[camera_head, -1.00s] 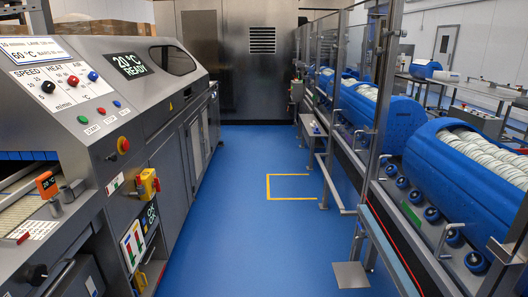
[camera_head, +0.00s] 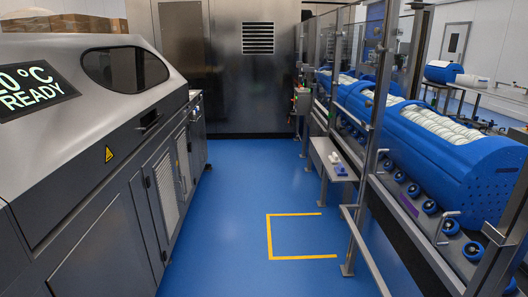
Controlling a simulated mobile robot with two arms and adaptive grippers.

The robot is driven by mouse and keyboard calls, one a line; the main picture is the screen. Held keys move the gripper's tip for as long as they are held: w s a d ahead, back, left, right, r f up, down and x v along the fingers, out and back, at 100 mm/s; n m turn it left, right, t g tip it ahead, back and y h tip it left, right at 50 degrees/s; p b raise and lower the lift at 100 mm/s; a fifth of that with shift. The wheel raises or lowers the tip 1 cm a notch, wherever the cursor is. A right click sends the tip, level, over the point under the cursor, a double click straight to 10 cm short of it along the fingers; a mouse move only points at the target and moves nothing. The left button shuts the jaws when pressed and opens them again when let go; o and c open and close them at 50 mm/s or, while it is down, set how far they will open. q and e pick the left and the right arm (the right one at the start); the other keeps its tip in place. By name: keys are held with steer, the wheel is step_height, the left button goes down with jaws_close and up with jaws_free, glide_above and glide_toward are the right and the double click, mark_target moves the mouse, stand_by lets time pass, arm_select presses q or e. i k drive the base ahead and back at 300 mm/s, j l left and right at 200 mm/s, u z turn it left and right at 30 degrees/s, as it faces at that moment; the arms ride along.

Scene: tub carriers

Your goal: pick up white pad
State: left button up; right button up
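A small grey side shelf (camera_head: 322,150) stands along the right side of the aisle. A small white item (camera_head: 334,157) lies on it, with a small blue item (camera_head: 341,170) at its near end. They are too small to tell whether the white item is the pad. Neither of my grippers is in view.
A grey machine (camera_head: 95,215) with a display and a dark window lines the left. Blue tubs with white ribbed contents (camera_head: 455,165) stand behind posts and rails on the right. The blue floor (camera_head: 235,200) between is clear, with a yellow marking (camera_head: 270,235). A steel cabinet (camera_head: 235,65) closes the far end.

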mark_target(334, 160)
steer(key=i, duration=2.6)
